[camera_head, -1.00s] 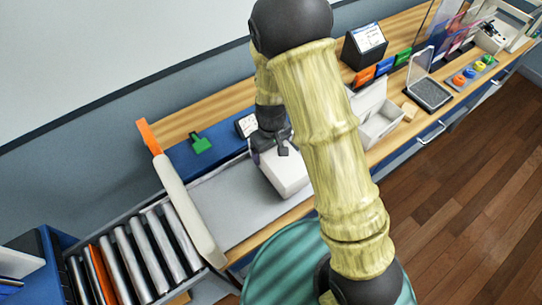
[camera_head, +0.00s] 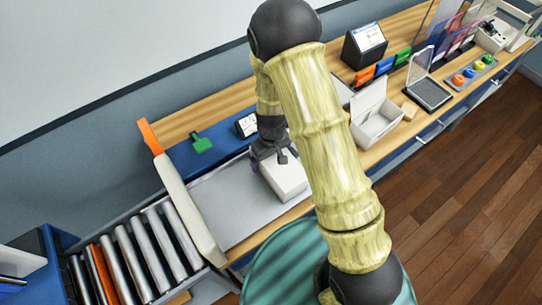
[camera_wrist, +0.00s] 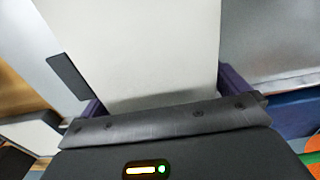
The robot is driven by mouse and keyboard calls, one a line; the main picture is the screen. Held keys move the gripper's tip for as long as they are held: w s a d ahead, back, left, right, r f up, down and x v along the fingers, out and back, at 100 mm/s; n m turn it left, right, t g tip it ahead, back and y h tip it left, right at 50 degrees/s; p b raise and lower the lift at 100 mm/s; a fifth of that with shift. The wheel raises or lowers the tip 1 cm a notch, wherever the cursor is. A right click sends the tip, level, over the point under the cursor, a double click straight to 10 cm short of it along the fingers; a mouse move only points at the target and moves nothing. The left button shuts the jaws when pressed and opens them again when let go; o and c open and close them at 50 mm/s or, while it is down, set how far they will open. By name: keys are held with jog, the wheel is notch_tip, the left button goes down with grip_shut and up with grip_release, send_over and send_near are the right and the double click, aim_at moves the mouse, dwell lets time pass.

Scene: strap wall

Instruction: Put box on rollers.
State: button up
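A white box (camera_head: 290,177) sits on a flat grey surface (camera_head: 228,208) of the bench, partly hidden by my arm. My gripper (camera_head: 270,152) is over its far end. In the wrist view the box (camera_wrist: 150,45) lies between the purple fingers of my gripper (camera_wrist: 165,95), close to both. I cannot tell whether they press on it. The rollers (camera_head: 152,255) are silver bars with one orange bar, at the lower left. A white barrier arm with an orange end (camera_head: 188,208) lies between the grey surface and the rollers.
A green tab (camera_head: 201,143) stands on the blue strip behind the grey surface. A blue bin (camera_head: 38,270) is beside the rollers.

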notch_tip(320, 180, up, 12)
jog(key=shift+r+b, duration=0.15)
jog(key=shift+b, duration=0.55)
dwell(0.5)
jog(key=s+d+r+m+t, duration=0.1)
jog(key=s+d+r+m, duration=0.2)
jog(key=d, duration=0.4)
jog(key=s+d+r+m+t, duration=0.1)
jog(key=s+d+r+m, duration=0.2)
jog(key=s+d, duration=0.3)
jog(key=shift+s+d+r+m+t, duration=0.3)
jog(key=shift+d+r+m, duration=0.1)
jog(key=shift+d+r, duration=0.5)
jog(key=shift+d+f, duration=0.1)
jog(key=shift+c, duration=0.2)
